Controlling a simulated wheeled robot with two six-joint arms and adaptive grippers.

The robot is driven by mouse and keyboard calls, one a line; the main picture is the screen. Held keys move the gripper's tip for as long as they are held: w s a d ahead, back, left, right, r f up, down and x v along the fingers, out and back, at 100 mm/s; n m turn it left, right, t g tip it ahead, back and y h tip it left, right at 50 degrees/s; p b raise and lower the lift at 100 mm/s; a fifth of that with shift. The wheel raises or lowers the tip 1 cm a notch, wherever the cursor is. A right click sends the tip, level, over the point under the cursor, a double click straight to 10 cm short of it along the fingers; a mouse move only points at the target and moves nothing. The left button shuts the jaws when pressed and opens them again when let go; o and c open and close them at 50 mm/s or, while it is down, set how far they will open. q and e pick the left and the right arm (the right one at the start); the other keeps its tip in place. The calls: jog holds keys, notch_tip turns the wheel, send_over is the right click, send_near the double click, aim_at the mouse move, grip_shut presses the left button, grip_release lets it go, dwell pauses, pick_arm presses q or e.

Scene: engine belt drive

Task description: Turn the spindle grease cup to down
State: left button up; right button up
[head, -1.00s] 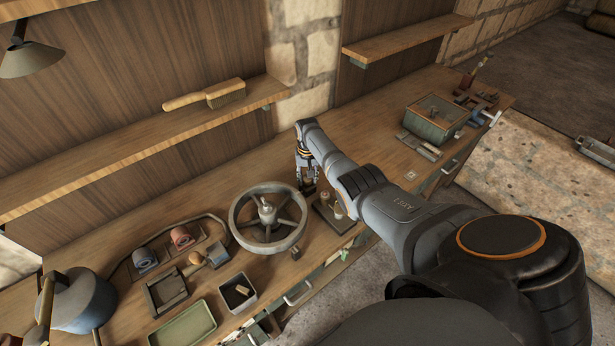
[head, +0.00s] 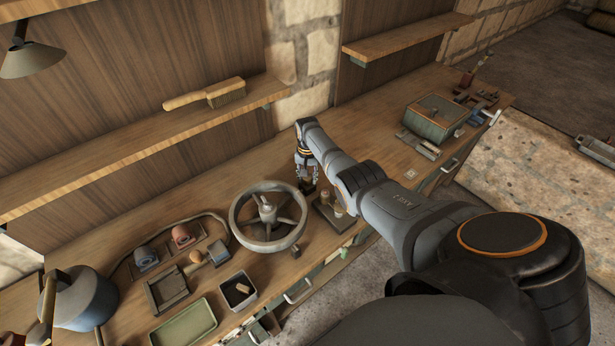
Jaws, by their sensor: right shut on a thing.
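A small dark base plate (head: 331,222) lies on the bench right of the handwheel, with small light-brown knob-like cups (head: 338,209) standing on it. My right gripper (head: 306,188) points down at the back left end of this plate. Its fingers are shut on a small part there, which looks like the spindle grease cup; the fingers hide most of it, so I cannot tell which way it is turned. My left gripper is not in view.
A spoked handwheel (head: 268,217) stands close left of my right gripper. Trays, including a green one (head: 184,324), and cloth rolls lie further left. A brush (head: 226,94) lies on the shelf above. A green box (head: 435,117) stands at the bench's right end.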

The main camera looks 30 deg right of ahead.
jog(key=o, duration=1.1)
jog(key=shift+o, duration=0.2)
notch_tip(320, 180, up, 12)
